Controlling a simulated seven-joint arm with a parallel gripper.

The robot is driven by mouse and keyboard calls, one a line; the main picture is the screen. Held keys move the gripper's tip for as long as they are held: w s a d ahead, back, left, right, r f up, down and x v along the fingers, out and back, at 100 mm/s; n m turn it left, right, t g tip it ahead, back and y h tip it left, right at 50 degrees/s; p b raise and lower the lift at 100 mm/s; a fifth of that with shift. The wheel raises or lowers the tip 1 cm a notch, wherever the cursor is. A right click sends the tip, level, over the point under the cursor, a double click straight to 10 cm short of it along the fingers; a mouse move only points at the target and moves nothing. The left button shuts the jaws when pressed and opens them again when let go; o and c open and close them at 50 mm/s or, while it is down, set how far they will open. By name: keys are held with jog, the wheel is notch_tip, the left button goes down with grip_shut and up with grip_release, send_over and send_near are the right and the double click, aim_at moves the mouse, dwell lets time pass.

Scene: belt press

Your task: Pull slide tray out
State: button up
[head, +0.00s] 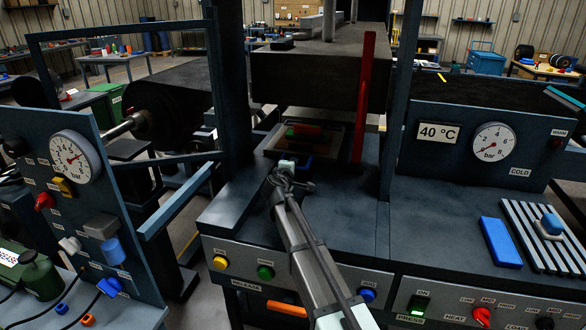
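The slide tray (270,148) lies under the raised dark upper block of the press, at the middle of the head view. It is dark and flat, with a red-orange piece (308,129) and a green piece on it. A blue part (320,164), perhaps its handle, shows at its front edge. My gripper (288,167) is at the tray's front edge, beside or over this blue part. The arm comes up from the bottom of the picture. The fingers are small and partly hidden, so I cannot tell whether they touch or grip the blue part.
The heavy upper block (318,78) hangs above the tray. A red upright bar (363,97) stands right of it, and dark posts flank the press. The bench top (345,215) in front is clear. A blue block (500,242) and a slatted rack (545,238) lie at right.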

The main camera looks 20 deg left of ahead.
grip_shut()
jog(key=shift+s, duration=0.1)
dwell(0.4)
jog(key=f+v, duration=0.2)
jog(key=v, duration=0.8)
jog(key=s+f+v, duration=0.1)
jog(key=f+v, duration=0.1)
jog(key=v, duration=0.8)
jog(key=f+v, duration=0.2)
jog(key=v, duration=0.8)
jog(key=shift+s+f, duration=0.1)
jog(key=shift+s, duration=0.4)
grip_release()
